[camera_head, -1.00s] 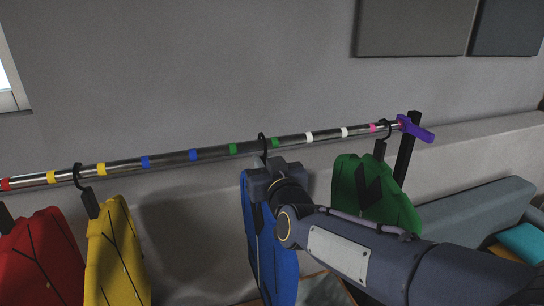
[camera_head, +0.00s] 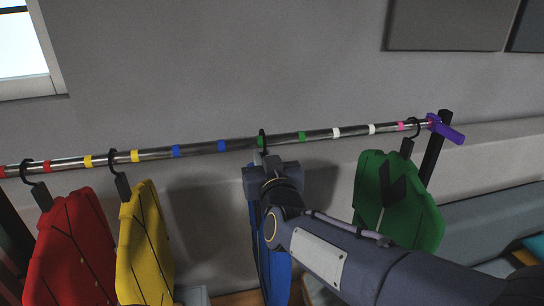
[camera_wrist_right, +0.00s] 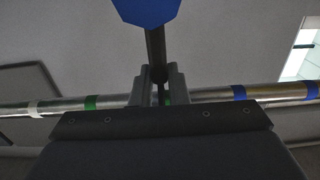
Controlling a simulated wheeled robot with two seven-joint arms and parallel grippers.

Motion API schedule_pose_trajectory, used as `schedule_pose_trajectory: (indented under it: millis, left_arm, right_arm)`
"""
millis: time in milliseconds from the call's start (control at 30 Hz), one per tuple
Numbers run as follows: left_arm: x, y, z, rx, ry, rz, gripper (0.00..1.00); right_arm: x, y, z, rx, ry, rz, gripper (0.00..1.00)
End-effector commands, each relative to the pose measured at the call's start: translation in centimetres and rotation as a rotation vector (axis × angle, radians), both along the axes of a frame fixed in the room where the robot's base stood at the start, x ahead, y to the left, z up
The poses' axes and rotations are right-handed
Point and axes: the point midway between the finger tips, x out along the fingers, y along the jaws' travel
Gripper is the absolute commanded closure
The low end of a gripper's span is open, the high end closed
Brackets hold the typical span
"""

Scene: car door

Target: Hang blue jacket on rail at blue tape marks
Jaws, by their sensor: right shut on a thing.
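The blue jacket (camera_head: 272,275) hangs below my right gripper (camera_head: 264,162), mostly hidden behind my right arm in the head view. My right gripper is shut on the jacket's dark hanger (camera_wrist_right: 155,50), just in front of the rail (camera_head: 240,145). The hanger's hook (camera_head: 262,140) reaches up to the rail at the left green mark. I cannot tell whether it bears on the rail. The two blue tape marks (camera_head: 176,151) and (camera_head: 222,146) are on the rail to the left of the hook, with bare rail between them. My left gripper is not in view.
A red jacket (camera_head: 72,250) and a yellow jacket (camera_head: 143,245) hang at the left. A green jacket (camera_head: 405,215) hangs at the right, by the pink mark and the purple rail end (camera_head: 447,130). A sofa (camera_head: 480,230) stands at the lower right.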

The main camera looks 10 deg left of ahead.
Motion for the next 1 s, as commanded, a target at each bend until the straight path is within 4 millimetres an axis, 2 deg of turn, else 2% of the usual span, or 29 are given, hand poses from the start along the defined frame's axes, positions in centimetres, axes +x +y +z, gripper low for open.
schedule_pose_trajectory:
  millis: [1000]
  left_arm:
    - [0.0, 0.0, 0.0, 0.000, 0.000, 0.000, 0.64]
  right_arm:
    - [-2.1, 5.6, 0.2, 0.001, -0.004, 0.001, 1.00]
